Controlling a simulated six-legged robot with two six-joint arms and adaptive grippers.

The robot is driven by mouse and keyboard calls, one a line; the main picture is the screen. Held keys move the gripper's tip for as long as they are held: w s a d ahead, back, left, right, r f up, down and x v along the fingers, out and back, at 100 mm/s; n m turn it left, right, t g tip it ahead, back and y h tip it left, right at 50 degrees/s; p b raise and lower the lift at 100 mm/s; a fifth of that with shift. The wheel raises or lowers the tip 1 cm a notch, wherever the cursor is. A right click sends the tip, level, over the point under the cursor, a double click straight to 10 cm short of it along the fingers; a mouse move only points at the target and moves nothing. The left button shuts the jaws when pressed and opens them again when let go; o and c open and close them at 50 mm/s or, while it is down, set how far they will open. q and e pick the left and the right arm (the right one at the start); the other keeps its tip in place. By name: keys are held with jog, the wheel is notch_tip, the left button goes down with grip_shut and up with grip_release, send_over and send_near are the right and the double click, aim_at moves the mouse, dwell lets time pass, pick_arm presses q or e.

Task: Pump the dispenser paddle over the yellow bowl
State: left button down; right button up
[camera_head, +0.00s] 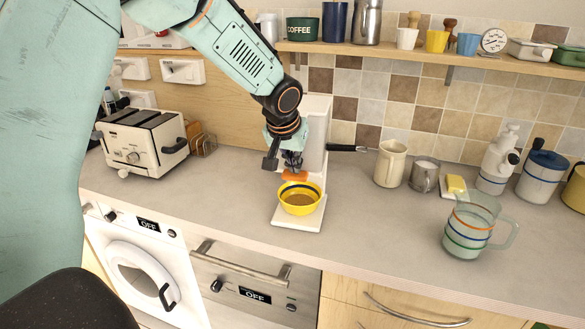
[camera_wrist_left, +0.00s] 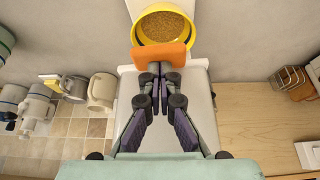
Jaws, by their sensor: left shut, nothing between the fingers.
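The white dispenser (camera_head: 316,122) stands on the counter against the tiled wall. Its orange paddle (camera_head: 295,175) sticks out above the yellow bowl (camera_head: 300,208), and it also shows in the left wrist view (camera_wrist_left: 160,56). The yellow bowl has a dark band and stands on the dispenser's white base (camera_head: 287,224); brown grains (camera_wrist_left: 166,27) lie in it. My left gripper (camera_head: 292,168) points down at the paddle from above, its fingers shut and empty. In the left wrist view the fingertips (camera_wrist_left: 159,68) are at the paddle's edge; whether they touch it I cannot tell. My right gripper is not in view.
A toaster (camera_head: 142,140) stands to the left. A cream pitcher (camera_head: 390,163), a metal mug (camera_head: 424,175) and a glass jug (camera_head: 470,226) stand to the right. A shelf (camera_head: 430,54) with cups runs above. The counter between bowl and jug is clear.

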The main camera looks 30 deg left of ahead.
pick_arm(q)
jog(key=shift+r, duration=0.1)
jog(key=shift+r+p, duration=0.8)
jog(key=shift+r, duration=0.15)
jog(key=shift+f, duration=0.15)
notch_tip(320, 180, down, 2)
jog(key=shift+f+b, duration=0.25)
jog(key=shift+b, duration=0.95)
jog(key=shift+r+p, duration=0.7)
jog(key=shift+r, duration=0.3)
jog(key=shift+r+p, duration=0.8)
jog(key=shift+r, duration=0.05)
